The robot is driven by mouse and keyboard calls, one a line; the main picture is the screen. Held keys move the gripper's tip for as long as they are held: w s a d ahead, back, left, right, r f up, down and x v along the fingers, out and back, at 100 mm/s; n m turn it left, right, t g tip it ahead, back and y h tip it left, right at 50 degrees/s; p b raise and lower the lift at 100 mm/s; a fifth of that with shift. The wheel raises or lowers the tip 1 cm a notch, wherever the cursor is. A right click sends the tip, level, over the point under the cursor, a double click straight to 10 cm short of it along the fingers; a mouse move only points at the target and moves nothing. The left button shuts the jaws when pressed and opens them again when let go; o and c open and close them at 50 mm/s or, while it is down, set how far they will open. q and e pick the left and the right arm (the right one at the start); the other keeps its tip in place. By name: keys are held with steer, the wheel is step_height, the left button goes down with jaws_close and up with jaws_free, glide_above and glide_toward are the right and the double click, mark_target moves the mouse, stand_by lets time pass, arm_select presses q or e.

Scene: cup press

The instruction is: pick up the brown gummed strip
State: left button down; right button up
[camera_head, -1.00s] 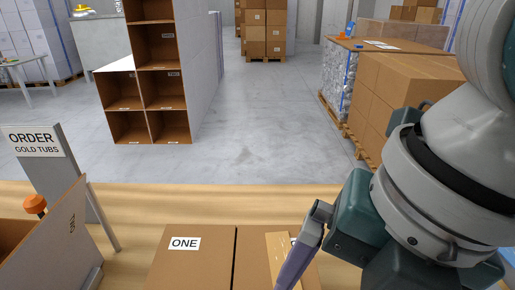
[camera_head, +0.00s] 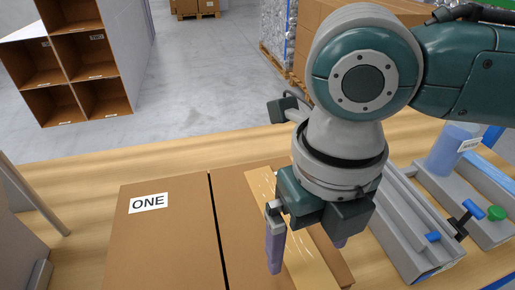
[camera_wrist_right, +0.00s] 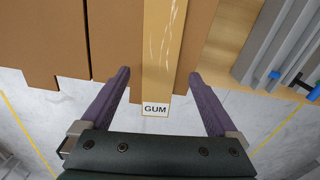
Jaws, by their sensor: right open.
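The brown gummed strip (camera_head: 308,262) is a long, flat tan band lying over the right part of a cardboard box (camera_head: 165,245). In the right wrist view the strip (camera_wrist_right: 170,45) runs up from a white GUM label (camera_wrist_right: 155,109) at its near end. My right gripper (camera_head: 307,257) is open above the strip, with one purple finger on each side of it. In the right wrist view the right gripper (camera_wrist_right: 159,74) shows a gap on both sides of the strip, and nothing is held. The wrist hides part of the strip in the head view. My left gripper is not in view.
A label reading ONE (camera_head: 149,203) is on the box's left flap, left of a dark seam. A grey fixture (camera_head: 420,235) with blue and green knobs stands on the wooden table (camera_head: 110,160) at right. Cardboard cubbies (camera_head: 68,75) stand on the floor beyond.

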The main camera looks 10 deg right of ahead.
steer(key=shift+f, duration=0.8)
steer(key=shift+c, duration=0.3)
steer(key=c, duration=1.3)
